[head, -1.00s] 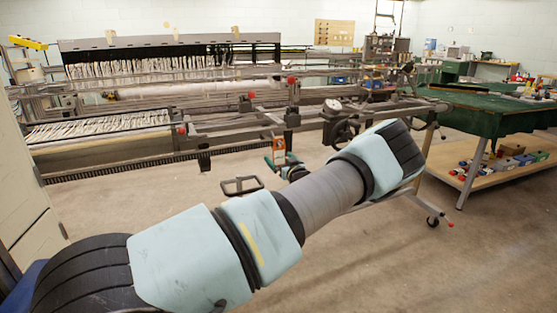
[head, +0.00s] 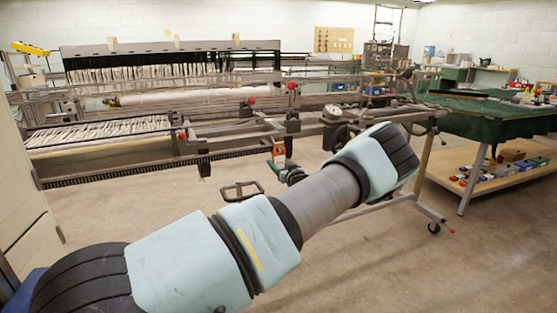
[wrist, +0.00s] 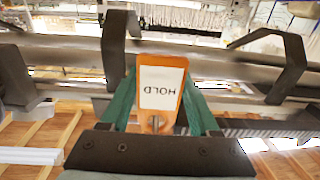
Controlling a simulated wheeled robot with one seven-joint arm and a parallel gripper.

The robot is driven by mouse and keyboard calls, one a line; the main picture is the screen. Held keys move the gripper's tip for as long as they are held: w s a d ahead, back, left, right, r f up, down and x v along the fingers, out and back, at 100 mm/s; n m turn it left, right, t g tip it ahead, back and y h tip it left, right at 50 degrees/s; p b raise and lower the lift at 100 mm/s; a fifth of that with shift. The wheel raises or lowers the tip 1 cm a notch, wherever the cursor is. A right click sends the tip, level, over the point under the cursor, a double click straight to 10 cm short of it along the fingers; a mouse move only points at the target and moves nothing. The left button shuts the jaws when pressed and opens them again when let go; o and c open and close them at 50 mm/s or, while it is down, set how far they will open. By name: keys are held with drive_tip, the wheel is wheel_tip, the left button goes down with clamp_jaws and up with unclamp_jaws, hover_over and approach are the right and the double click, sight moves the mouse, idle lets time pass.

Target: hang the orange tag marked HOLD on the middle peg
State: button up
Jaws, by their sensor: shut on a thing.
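The orange tag (wrist: 158,122) has a white label reading HOLD, upside down in the wrist view. My gripper (wrist: 160,115) is shut on it, with a green finger on each side. The tag also shows in the head view (head: 279,153), held up in front of the loom frame. In the wrist view, a dark bent peg (wrist: 117,45) stands beyond the tag, a little to its left. Another dark bent peg (wrist: 285,68) is at the right, and a third (wrist: 14,75) at the left edge. The tag appears apart from all three. I cannot make out the pegs in the head view.
The loom (head: 170,47) fills the back, with rails and red knobs (head: 291,86) near the tag. A green-covered table (head: 490,122) with a lower shelf stands at right. A dark pedal-like frame (head: 242,190) is below the gripper.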

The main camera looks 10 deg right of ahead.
drive_tip(key=shift+c, duration=1.2)
drive_tip(key=shift+r, duration=0.15)
drive_tip(key=shift+r, duration=0.45)
drive_tip(key=p+v, duration=0.1)
drive_tip(key=v, duration=0.6)
drive_tip(key=shift+s, duration=0.25)
